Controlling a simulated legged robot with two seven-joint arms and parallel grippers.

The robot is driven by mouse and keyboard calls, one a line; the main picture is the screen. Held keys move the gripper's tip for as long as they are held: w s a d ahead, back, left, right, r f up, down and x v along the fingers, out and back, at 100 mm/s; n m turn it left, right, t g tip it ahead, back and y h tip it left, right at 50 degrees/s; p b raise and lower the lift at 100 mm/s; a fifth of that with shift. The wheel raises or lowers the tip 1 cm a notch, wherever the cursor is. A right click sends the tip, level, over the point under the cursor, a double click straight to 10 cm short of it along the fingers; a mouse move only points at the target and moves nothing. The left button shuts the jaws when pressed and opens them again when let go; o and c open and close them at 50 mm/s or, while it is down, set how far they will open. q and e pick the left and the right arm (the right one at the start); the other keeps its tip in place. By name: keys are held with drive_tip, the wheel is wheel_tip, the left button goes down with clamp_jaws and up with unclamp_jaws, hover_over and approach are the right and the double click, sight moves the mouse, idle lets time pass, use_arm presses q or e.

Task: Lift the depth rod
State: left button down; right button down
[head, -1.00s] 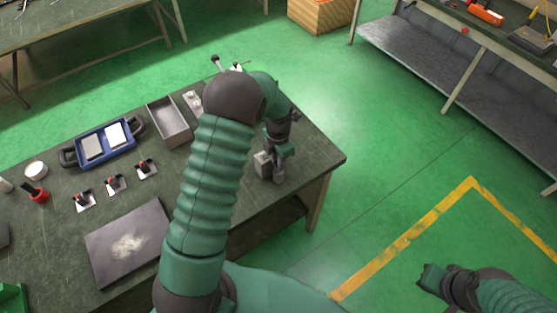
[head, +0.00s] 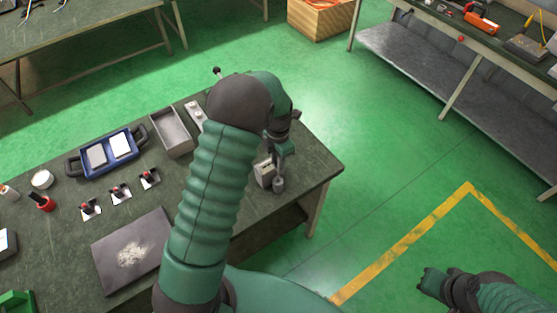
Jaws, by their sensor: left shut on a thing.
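My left gripper (head: 284,150) is at the right end of the green-grey workbench (head: 262,213), partly hidden by my forearm. It is shut on a slim upright piece, seemingly the depth rod (head: 280,169), above a small dark round part (head: 279,185). A small grey block (head: 265,174) stands just left of it. The contact between the jaws and the rod is too small to see clearly. My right gripper (head: 430,281) is far from the bench, over the green floor at lower right; its jaws are too dark to tell open from shut.
A grey open tray (head: 171,133), a blue carrier (head: 84,167), several small red-topped switches (head: 119,194) and a flat dark plate (head: 131,250) lie on the bench left of my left arm. Another bench (head: 450,80) stands at upper right. The floor between is clear.

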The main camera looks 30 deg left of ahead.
use_arm(q)
drive_tip(key=c, duration=1.7)
unclamp_jaws()
drive_tip(key=shift+w+a+r, duration=0.1)
drive_tip(key=shift+w+r, duration=0.05)
drive_tip(key=shift+r, duration=0.05)
drive_tip(key=shift+o, duration=0.8)
wheel_tip(320, 180, up, 17)
drive_tip(key=b, duration=0.2)
drive_tip(key=shift+b, duration=0.35)
drive_tip(key=shift+f, duration=0.15)
